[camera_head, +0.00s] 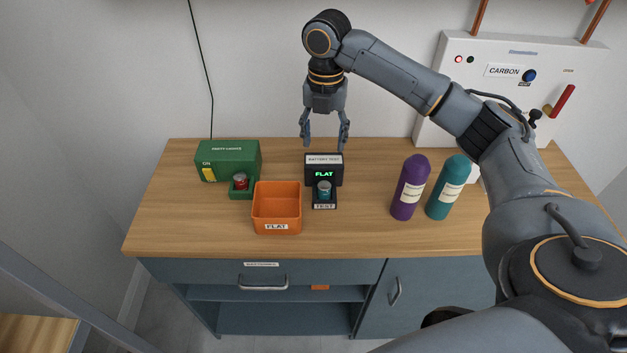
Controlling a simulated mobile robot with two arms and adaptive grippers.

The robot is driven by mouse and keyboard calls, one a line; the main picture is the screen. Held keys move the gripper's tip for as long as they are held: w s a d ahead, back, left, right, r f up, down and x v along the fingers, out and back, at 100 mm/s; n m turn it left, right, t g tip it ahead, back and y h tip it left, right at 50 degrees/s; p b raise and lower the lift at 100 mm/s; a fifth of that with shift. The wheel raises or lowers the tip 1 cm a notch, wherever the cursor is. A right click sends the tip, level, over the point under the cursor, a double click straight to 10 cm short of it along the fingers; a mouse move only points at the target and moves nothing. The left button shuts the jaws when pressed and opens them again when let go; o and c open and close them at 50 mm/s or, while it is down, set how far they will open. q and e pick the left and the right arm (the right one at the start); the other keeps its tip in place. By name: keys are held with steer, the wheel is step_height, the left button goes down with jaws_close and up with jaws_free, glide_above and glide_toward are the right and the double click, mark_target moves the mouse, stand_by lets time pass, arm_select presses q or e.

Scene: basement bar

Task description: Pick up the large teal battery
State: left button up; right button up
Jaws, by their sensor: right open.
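The tester's display reads FLAT in green. My right gripper (324,143) hangs fingers down, open and empty, over the back of the tester, apart from the battery. My left gripper is not in view.
An orange bin (277,214) labelled FLAT stands left of the tester. A green box (229,158) with a red item (240,181) in its front holder is further left. Purple (410,187) and teal (448,187) bottles stand right. The counter's front strip (345,240) is clear.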

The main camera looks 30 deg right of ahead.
step_height(320, 180, down, 3)
steer(key=s, duration=0.1)
steer(key=p, duration=0.1)
glide_above(325, 185)
step_height(325, 185, down, 5)
steer(key=shift+w+d+r, duration=0.1)
steer(key=shift+w+r, duration=0.05)
steer(key=shift+r, duration=0.05)
steer(key=shift+w+f+p, duration=0.1)
steer(key=shift+f+p, duration=0.15)
steer(key=shift+p, duration=0.05)
steer(key=f, duration=0.1)
steer(key=f+p, duration=0.2)
steer(key=f, duration=0.1)
steer(key=shift+s+a, duration=0.2)
steer(key=shift+s, duration=0.1)
steer(key=shift+w+f, duration=0.1)
steer(key=shift+f, duration=0.4)
steer(key=shift+c, duration=0.4)
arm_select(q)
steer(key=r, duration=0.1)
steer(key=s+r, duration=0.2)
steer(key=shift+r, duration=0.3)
arm_select(e)
jaws_close()
steer(key=shift+r, duration=0.15)
